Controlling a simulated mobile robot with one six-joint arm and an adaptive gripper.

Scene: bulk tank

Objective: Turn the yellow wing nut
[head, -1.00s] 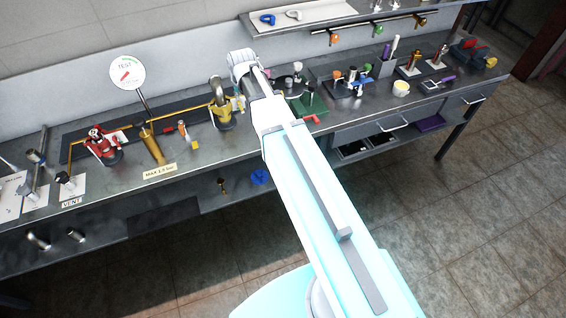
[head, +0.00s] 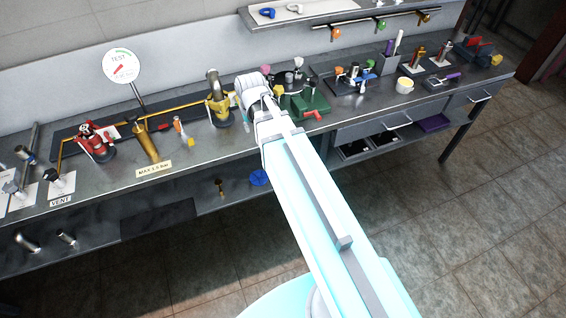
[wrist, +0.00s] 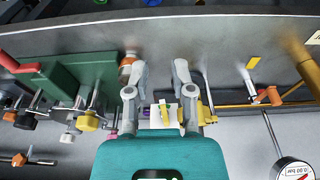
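My gripper (wrist: 160,78) is open in the wrist view, its two grey fingers spread with nothing held between the tips. A small upright yellow piece (wrist: 166,113) shows in the gap between the fingers, in front of a white patch; its shape is too small to confirm as a wing nut. A yellow knob (wrist: 89,122) sits by the green block, left of the fingers. A yellow-bodied fitting (wrist: 206,112) is partly hidden behind the right finger. In the head view, my gripper (head: 252,88) is over the bench, right of the yellow fitting (head: 217,110); its fingertips are hard to see.
The green block (head: 306,103) with a red handle stands right of my gripper. A small orange-capped bottle (wrist: 127,66) is close to the left finger. Left are a brass cylinder (head: 146,143), a red fitting (head: 96,145) and a round gauge (head: 121,65). The bench front (head: 225,150) is clear.

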